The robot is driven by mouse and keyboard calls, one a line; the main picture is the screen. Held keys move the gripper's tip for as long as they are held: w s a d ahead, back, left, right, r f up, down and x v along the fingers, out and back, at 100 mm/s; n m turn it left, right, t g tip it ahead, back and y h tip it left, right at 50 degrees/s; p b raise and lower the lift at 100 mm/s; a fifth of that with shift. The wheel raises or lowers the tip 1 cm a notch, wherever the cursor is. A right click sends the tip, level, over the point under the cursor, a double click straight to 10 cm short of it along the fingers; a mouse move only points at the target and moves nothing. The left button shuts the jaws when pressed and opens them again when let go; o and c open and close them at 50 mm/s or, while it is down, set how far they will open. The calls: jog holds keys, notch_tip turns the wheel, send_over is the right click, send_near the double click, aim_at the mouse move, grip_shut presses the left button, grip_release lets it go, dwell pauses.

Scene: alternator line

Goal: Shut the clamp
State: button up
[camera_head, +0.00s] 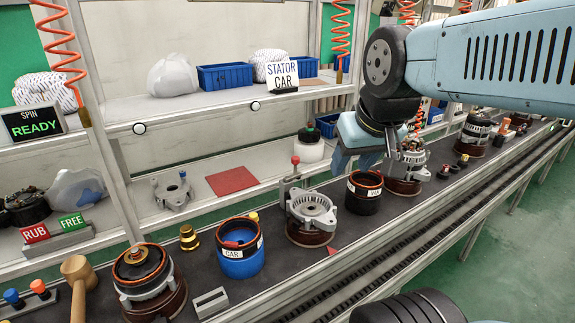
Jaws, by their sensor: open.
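A clamp with a red-knobbed lever (293,180) stands upright behind a silver slotted housing (312,208) on a dark reddish round base (309,237). The lever points up, and its lower end is partly hidden by the housing. My gripper (357,160) is light blue and points down, to the right of the lever and apart from it in the picture. It hangs above and behind a dark cup (364,198) with an orange rim, and its fingers look empty. Part of the bench behind is hidden by my arm.
A blue cup marked CAR (241,262), a copper-wound part (146,275) and a wooden mallet (77,285) stand to the left. More parts crowd the bench (415,190) at right. A shelf (215,103) with blue bins runs above.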

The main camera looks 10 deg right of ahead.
jog(key=shift+o, duration=0.8)
jog(key=shift+w+r, duration=0.15)
jog(key=shift+w, duration=0.05)
jog(key=n+g, duration=0.6)
jog(key=n, duration=0.1)
send_over(295, 165)
notch_tip(295, 165, down, 8)
jog(key=shift+w+d+f, duration=0.2)
jog(key=shift+w+f, duration=0.2)
jog(key=shift+w, duration=0.1)
notch_tip(295, 165, down, 13)
jog(key=shift+f, duration=0.1)
jog(key=shift+c, duration=0.5)
